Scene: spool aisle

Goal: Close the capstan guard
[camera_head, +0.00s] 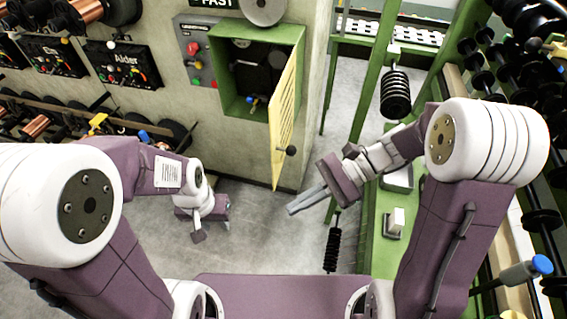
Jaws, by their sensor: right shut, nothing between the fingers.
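The capstan guard (285,110) is a yellow, door-like panel with a black knob (291,150) near its lower end. It stands swung open at the right side of a green box (228,78) on the wall, so the dark inside shows. My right gripper (292,209) is shut and empty, its fingers pointing left. In the picture it is below the knob and apart from the guard. My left gripper (210,234) hangs low over the floor, left of and below the guard; its small fingers do not show clearly whether they are open.
A control panel (196,50) with buttons is left of the box. A green post (372,75) and a hanging black spool stack (395,94) stand right of the guard. Spool racks line both sides. Grey floor (245,232) lies clear below the box.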

